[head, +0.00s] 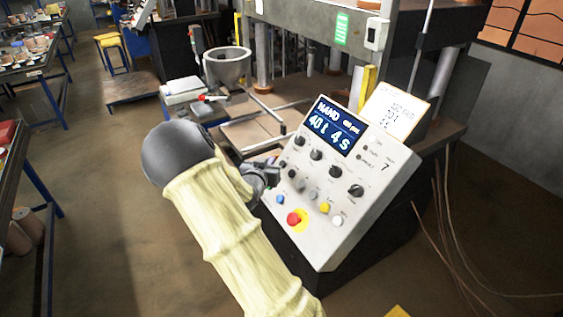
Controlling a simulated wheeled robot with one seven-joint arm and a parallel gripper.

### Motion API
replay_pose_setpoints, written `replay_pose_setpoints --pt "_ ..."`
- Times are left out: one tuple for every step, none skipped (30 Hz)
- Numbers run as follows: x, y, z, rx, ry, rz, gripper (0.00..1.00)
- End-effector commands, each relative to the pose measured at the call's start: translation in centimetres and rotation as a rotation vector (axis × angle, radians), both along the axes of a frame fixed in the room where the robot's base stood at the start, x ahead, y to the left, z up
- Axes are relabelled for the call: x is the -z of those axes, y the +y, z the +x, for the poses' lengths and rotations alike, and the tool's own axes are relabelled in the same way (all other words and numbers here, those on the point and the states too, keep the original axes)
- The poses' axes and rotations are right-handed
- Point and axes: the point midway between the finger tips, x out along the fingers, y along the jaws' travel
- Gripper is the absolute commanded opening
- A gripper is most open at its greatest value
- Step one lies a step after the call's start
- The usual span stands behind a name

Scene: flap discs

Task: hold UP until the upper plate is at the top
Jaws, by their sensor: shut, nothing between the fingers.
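The grey control panel (365,205) stands tilted at the centre right. Its display (334,127) reads "HAND", "40 t 4 s". Below it are black knobs and several round buttons, including a blue button (280,199), a yellow button (325,207), a white button (338,220) and a red stop button (294,217). My gripper (272,171) is shut and empty at the panel's left edge, near the button row's left end. Its fingertips are small and partly hidden, so contact with a button cannot be told. The press's grey upper beam (308,33) shows at the top; I cannot make out which part is the upper plate.
A grey funnel (228,65) and a white box (184,90) are left of the press. A white card (397,110) stands behind the panel. Cables (447,225) hang at right. A workbench (14,165) stands at the left edge; open floor lies between.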

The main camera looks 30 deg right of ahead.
Motion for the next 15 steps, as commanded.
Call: replay_pose_setpoints --pt "-0.5 0.3 0.0 -0.001 0.0 0.0 0.0" --pt "-0.7 0.5 0.0 -0.001 0.0 0.0 0.0" --pt "-0.9 0.8 0.0 -0.001 0.001 -0.001 0.0" --pt "-1.1 1.0 0.0 -0.001 0.001 -0.001 0.0" --pt "-1.2 1.2 0.0 -0.001 0.001 -0.001 0.0" --pt "-1.4 1.4 0.0 -0.002 0.0 0.0 0.0" --pt "-1.6 1.7 0.0 -0.002 0.0 0.0 0.0" --pt "-1.7 1.8 0.0 -0.003 0.0 0.0 0.0" --pt "-1.9 2.1 0.0 -0.003 0.0 0.0 0.0" --pt "-2.0 2.2 0.0 -0.002 0.0 0.0 0.0" --pt "-2.0 2.3 0.0 -0.002 0.0 0.0 0.0" --pt "-2.1 2.4 -0.1 -0.002 0.0 0.0 0.0" --pt "-2.0 2.4 -0.1 -0.002 0.0 0.0 0.0" --pt "-2.0 2.4 -0.1 -0.001 0.001 -0.001 0.0" --pt "-2.0 2.4 -0.1 -0.001 0.001 -0.001 0.0"
